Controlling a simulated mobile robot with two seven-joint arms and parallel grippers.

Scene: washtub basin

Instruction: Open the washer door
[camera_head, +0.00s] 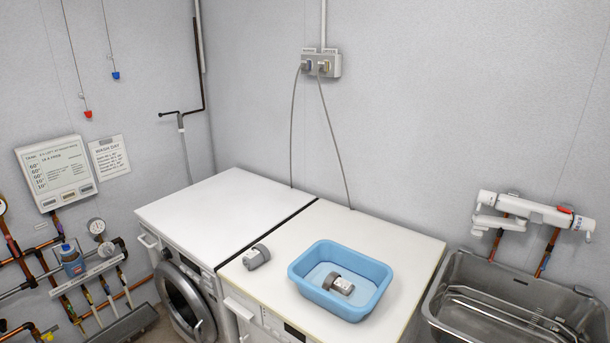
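The front-loading machine on the left has a white top (215,213) and a round door (183,302) with dark glass and a silver ring. This door appears shut, with a pale handle (199,328) at its lower right edge. Neither of my grippers shows in the head view.
A blue basin (378,296) holding a grey-white object (338,284) stands on the right machine, with a similar object (256,257) beside it. A metal sink (500,275) is at the right. The left machine's top is clear.

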